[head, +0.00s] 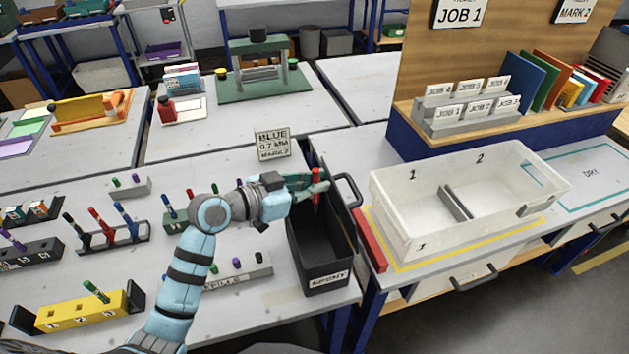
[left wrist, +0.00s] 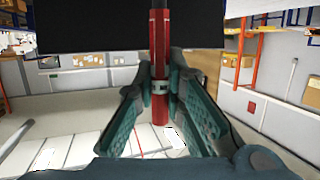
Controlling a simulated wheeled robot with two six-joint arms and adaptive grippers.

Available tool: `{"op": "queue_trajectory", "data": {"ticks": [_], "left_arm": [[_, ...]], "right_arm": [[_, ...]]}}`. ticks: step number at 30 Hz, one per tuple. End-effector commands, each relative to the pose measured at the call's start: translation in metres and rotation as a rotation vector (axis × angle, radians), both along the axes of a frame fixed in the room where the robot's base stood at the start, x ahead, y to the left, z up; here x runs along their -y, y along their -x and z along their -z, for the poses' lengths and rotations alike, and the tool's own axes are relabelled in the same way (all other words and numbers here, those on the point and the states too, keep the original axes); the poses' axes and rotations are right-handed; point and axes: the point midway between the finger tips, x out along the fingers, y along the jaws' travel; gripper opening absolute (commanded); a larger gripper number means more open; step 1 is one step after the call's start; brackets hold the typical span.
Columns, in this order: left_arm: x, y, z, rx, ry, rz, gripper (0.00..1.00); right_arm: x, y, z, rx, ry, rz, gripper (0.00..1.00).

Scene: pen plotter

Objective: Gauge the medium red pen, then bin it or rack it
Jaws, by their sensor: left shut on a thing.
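My left gripper (head: 306,188) is shut on a red pen (head: 316,178), which stands upright between its fingers. The red pen (left wrist: 160,45) also shows in the left wrist view, gripped near its lower part by the fingertips (left wrist: 160,88). The gripper is over the black bin (head: 318,278) marked SPENT, above its far part. A yellow block (head: 70,313) with holes holds a green pen. I cannot tell which fixture is the gauge. My right gripper is not in view.
A sign (head: 272,144) reading BLUE 0.7 MM stands behind the bin. A white tray (head: 400,225) with numbered compartments stands to the right, beside a red bar (head: 369,240). A grey strip (head: 240,277) with pen caps lies left of the bin.

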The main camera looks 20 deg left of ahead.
Motion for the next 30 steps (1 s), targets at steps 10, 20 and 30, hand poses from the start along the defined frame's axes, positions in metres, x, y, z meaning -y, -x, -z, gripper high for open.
{"op": "queue_trajectory", "data": {"ticks": [10,20,30], "left_arm": [[0.000,0.000,0.069,-0.001,0.000,0.000,0.00],[0.000,0.000,0.126,-0.002,0.000,0.001,0.00],[0.000,0.000,0.143,-0.003,-0.001,0.001,0.00]], "right_arm": [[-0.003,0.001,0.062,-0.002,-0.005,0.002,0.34],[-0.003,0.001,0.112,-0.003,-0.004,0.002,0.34],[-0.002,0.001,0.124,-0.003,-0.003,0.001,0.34]]}}
